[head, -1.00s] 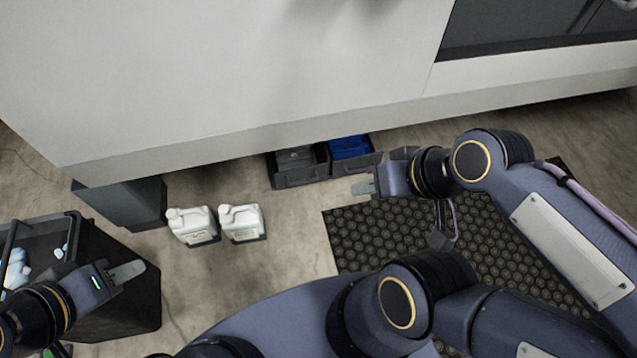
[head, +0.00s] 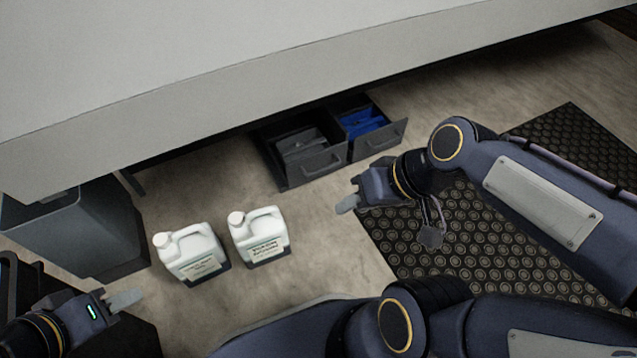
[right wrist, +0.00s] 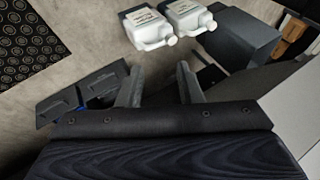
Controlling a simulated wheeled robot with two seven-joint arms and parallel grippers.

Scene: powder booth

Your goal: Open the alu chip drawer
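Two dark drawers stand pulled out side by side under the machine in the head view. The left drawer (head: 312,166) holds grey pieces and the right drawer (head: 388,140) holds blue ones. I cannot read which is the alu chip drawer. My right gripper (head: 347,204) is in front of the drawers, apart from both fronts. In the right wrist view my right gripper (right wrist: 160,84) has its fingers spread with nothing between them; the drawers show to its left. My left gripper (head: 126,299) is at the lower left, away from the drawers; its finger gap is hidden.
Two white jugs (head: 190,252) (head: 258,235) stand on the floor left of the drawers. A grey bin (head: 75,230) is at the left. A black studded mat (head: 470,240) lies under my right arm. The machine's edge (head: 230,95) overhangs the drawers. Floor between jugs and drawers is clear.

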